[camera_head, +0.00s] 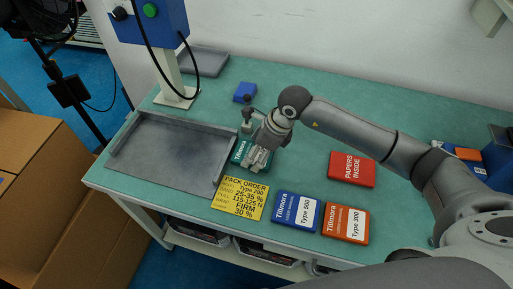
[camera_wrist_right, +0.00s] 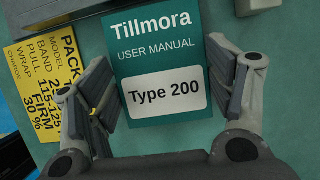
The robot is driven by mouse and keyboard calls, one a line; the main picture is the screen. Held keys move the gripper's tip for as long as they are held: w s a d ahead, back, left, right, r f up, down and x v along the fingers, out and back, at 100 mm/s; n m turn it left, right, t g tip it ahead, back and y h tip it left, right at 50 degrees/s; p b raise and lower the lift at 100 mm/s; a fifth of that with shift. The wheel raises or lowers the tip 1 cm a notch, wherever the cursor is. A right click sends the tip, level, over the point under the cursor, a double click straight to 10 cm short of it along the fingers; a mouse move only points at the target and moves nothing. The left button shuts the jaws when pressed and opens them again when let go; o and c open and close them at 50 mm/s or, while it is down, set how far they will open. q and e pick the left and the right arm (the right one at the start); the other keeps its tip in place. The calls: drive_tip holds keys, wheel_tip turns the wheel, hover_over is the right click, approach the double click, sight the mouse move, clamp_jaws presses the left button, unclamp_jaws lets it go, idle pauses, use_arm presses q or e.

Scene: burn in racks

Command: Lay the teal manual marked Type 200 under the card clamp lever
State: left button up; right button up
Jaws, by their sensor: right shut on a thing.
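The teal manual marked Type 200 (camera_wrist_right: 153,62) lies face up between the fingers of my right gripper (camera_wrist_right: 170,100) in the right wrist view. The gripper is shut on its two sides. In the head view the manual (camera_head: 240,152) shows partly beneath my right gripper (camera_head: 259,157), which hides much of it. I cannot tell whether it touches the table. A small grey post with a dark knob (camera_head: 247,116), which looks like the card clamp lever, stands just behind the gripper. A grey part (camera_wrist_right: 257,5) shows at the top right of the wrist view. My left gripper is not in view.
A grey tray (camera_head: 113,154) lies to the left. A yellow pack order card (camera_head: 240,198) lies in front, beside blue Type 500 (camera_head: 297,211) and orange Type 300 (camera_head: 345,223) manuals. A red Papers Inside packet (camera_head: 352,169) lies to the right. A blue block (camera_head: 245,91) sits behind.

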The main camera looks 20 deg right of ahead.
drive_tip(key=shift+f, duration=0.15)
drive_tip(key=o, duration=1.1)
drive_tip(key=shift+r, duration=0.3)
drive_tip(key=b+v, duration=0.1)
drive_tip(key=v, duration=1.1)
drive_tip(key=shift+d+f+b, duration=0.1)
drive_tip(key=shift+f+b, duration=0.05)
drive_tip(key=shift+b, duration=0.15)
